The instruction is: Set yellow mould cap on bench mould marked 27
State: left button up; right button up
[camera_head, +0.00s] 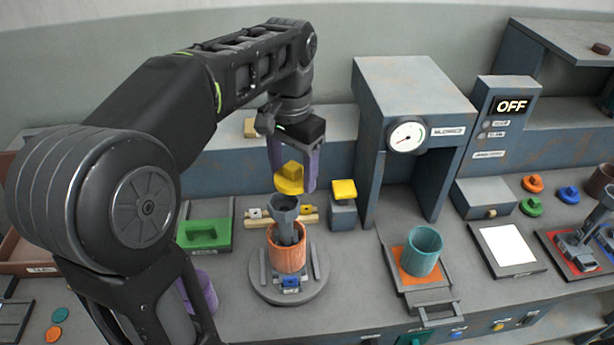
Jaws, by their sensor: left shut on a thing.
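My left gripper (292,181), with purple fingers pointing down, is shut on a yellow mould cap (288,172). It holds the cap in the air above a grey part (285,208) that stands upright in an orange cylinder (288,261) on a round grey base (264,289). The cap appears just above the grey part's top; whether they touch I cannot tell. Another yellow-topped block (344,189) stands to the right. I cannot read a 27 on any mould. My right gripper is not in view.
A grey press-like housing with a dial (407,136) stands right of the gripper. A teal cylinder (422,253) sits before it. A green tray (204,233) and a purple cylinder (199,292) are at left. A panel reads OFF (511,106). A white plate (508,245) lies at right.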

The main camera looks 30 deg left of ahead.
aim_at(282, 175)
pick_arm(q)
jog(key=shift+s+a+r, duration=0.25)
jog(key=shift+a+r, duration=0.05)
jog(key=shift+a, duration=0.25)
jog(key=shift+s+a+r, duration=0.2)
jog(key=shift+a+r, duration=0.1)
jog(key=shift+a, duration=0.25)
jog(key=shift+w+d, duration=0.1)
jog(key=shift+d, duration=0.1)
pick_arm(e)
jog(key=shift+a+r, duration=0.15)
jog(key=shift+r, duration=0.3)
pick_arm(q)
jog(key=shift+a, duration=0.1)
jog(key=shift+f, duration=0.2)
jog(key=shift+f, duration=0.95)
jog(key=shift+f+b, duration=0.6)
jog(key=shift+f, duration=0.35)
jog(key=shift+f+b, duration=0.7)
jog(key=shift+f, duration=0.15)
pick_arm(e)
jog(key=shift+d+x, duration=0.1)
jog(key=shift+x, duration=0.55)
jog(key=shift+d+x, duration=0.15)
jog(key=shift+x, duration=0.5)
